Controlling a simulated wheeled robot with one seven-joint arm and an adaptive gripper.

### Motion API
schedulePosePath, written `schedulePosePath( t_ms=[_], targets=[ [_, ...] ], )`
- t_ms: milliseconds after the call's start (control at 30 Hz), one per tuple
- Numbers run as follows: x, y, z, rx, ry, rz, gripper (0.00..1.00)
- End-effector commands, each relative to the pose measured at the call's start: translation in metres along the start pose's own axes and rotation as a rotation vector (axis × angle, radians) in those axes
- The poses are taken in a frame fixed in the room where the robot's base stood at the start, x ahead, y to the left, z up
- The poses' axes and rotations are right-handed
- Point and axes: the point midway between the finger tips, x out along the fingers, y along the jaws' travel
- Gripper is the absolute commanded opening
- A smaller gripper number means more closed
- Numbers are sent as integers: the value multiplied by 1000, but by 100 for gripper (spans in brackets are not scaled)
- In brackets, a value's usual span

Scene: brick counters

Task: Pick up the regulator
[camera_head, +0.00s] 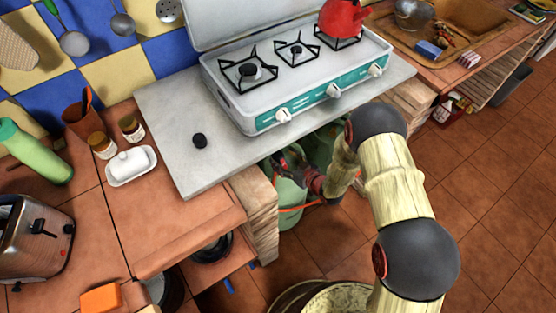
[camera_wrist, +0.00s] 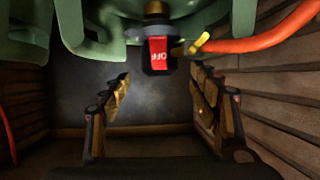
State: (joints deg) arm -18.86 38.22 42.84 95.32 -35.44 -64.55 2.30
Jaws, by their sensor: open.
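The regulator (camera_wrist: 157,58), black with a red "OFF" label and a brass neck above, sits at the green gas cylinder (camera_wrist: 110,25) in the wrist view. An orange hose (camera_wrist: 252,40) with a brass fitting runs to its right side. My gripper (camera_wrist: 163,98) is open, with one finger to the lower left and one to the lower right of the regulator. Nothing is visible between the fingers. In the head view my gripper (camera_head: 284,160) is under the stove counter beside the green cylinders (camera_head: 290,193).
Wooden slats (camera_wrist: 285,88) close off the right side of the niche, and a grey wall (camera_wrist: 150,95) lies behind. Above is the pale slab (camera_head: 170,110) with the white stove (camera_head: 290,75) and a small black round object (camera_head: 199,141). A wooden block (camera_head: 258,210) stands left of the cylinders.

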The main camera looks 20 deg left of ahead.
Motion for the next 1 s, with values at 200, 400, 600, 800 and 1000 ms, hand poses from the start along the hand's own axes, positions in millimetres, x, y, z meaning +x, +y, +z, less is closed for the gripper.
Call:
schedulePosePath(
  t_ms=[200,400,600,800,1000],
  targets=[
    [33,-1,3,-2,0,-2,61],
    [41,0,0,0,0,1,61],
    [41,0,0,0,0,1,56],
    [41,0,0,0,0,1,45],
    [41,0,0,0,0,1,33]
  ],
)
